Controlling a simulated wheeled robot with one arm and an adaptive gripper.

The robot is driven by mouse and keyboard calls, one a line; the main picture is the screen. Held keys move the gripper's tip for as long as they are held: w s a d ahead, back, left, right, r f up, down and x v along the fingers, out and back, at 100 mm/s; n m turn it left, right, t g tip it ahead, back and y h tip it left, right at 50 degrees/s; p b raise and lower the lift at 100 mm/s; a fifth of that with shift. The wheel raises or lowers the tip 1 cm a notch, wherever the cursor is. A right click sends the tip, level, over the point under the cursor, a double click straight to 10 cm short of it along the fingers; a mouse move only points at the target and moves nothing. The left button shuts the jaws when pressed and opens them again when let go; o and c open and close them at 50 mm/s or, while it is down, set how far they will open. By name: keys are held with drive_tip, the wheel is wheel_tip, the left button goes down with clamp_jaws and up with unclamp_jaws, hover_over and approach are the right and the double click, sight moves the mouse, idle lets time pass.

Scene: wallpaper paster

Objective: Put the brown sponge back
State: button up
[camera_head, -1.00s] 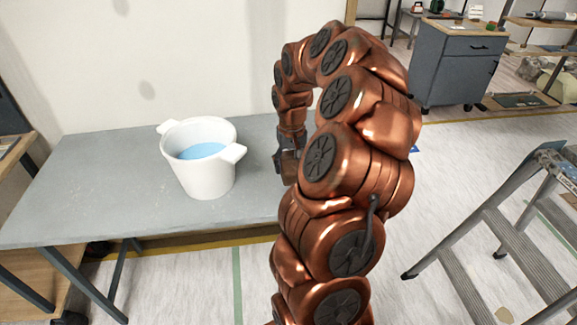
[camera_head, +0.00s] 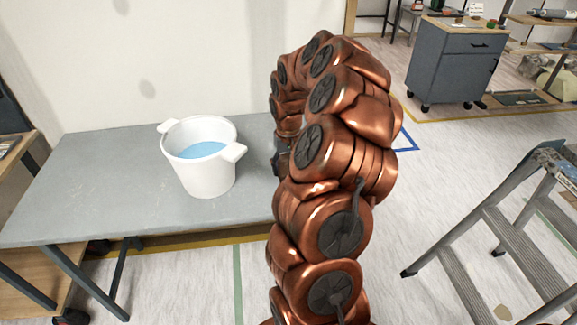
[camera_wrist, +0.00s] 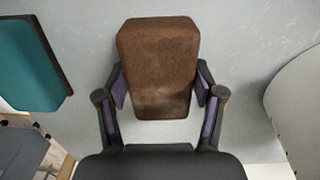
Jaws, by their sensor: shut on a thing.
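The brown sponge (camera_wrist: 158,48) is in the middle of the wrist view, between the two fingers of my gripper (camera_wrist: 160,88). The fingers press on its sides, and most of it sticks out past the fingertips. The grey table top shows behind it. In the head view, my gripper (camera_head: 281,158) is mostly hidden behind my arm, near the right end of the table, and the sponge cannot be made out there.
A white two-handled bucket (camera_head: 207,178) with blue liquid stands on the grey table (camera_head: 90,180). A teal piece with a dark edge (camera_wrist: 28,62) lies left in the wrist view. A stepladder (camera_head: 505,235) stands right. The table's left part is clear.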

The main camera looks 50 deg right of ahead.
sight(288, 164)
drive_tip(key=shift+f, duration=0.1)
drive_tip(key=shift+f+b, duration=0.2)
drive_tip(key=shift+b, duration=0.1)
drive_tip(key=o, duration=1.2)
drive_tip(key=shift+r+p, duration=0.25)
drive_tip(key=shift+p, duration=0.25)
wheel_tip(288, 164, up, 7)
drive_tip(key=shift+w+d+f+b, duration=0.1)
drive_tip(key=shift+w+d+b, duration=0.05)
drive_tip(key=shift+b, duration=0.55)
drive_tip(key=shift+r, duration=0.4)
